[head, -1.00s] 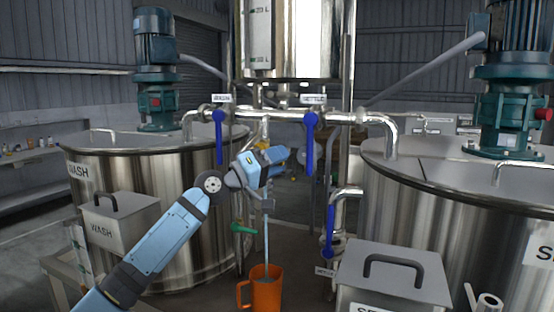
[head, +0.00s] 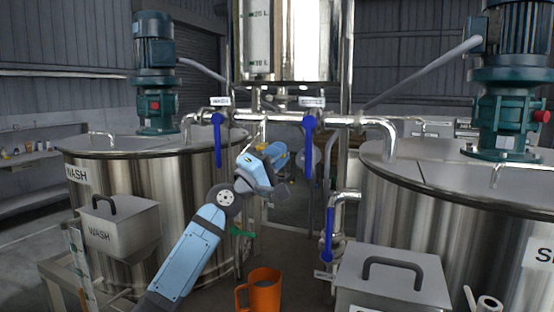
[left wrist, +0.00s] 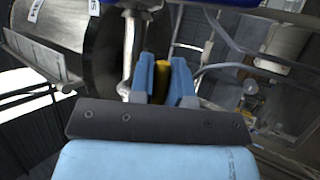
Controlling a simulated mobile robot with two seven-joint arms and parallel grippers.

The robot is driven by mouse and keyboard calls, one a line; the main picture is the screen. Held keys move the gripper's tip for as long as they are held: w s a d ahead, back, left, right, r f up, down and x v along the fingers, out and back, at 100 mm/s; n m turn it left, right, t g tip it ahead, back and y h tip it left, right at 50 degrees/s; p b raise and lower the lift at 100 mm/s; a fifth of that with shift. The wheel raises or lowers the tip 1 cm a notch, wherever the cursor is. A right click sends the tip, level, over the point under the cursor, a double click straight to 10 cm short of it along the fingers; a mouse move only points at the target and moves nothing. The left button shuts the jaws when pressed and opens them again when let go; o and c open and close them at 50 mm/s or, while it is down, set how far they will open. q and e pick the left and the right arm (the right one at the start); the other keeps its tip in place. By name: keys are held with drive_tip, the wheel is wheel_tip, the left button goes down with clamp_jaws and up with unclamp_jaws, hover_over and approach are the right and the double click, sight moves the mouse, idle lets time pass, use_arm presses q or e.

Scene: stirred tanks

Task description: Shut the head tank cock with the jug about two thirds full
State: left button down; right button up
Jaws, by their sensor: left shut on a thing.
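My left gripper (head: 276,160) is at the pipework below the head tank (head: 290,40), in the middle of the head view. In the left wrist view, its two blue fingers are shut on a yellow lever, the cock handle (left wrist: 163,82). In the head view my gripper mostly hides this cock. An orange jug (head: 265,292) stands upright below, with its handle to the left. Grey liquid shows inside it, but the exact level is hard to read. No stream falls into the jug now. My right gripper is out of view.
Blue-handled valves labelled WASH (head: 218,135) and SETTLE (head: 309,140) flank my gripper. Another blue valve handle (head: 329,235) hangs lower right. A green handle (head: 242,232) is near my forearm. Large steel tanks stand left (head: 150,220) and right (head: 430,205), with grey lidded boxes in front.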

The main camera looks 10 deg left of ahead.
use_arm(q)
drive_tip(key=c, duration=1.1)
unclamp_jaws()
drive_tip(key=shift+s+a+f, duration=0.25)
drive_tip(key=shift+s+f, duration=0.05)
drive_tip(key=b+v, duration=0.3)
drive_tip(key=v, duration=0.9)
drive_tip(key=shift+s+a+f+b, duration=0.15)
drive_tip(key=shift+s+a+b, duration=0.05)
drive_tip(key=shift+s+b, duration=0.1)
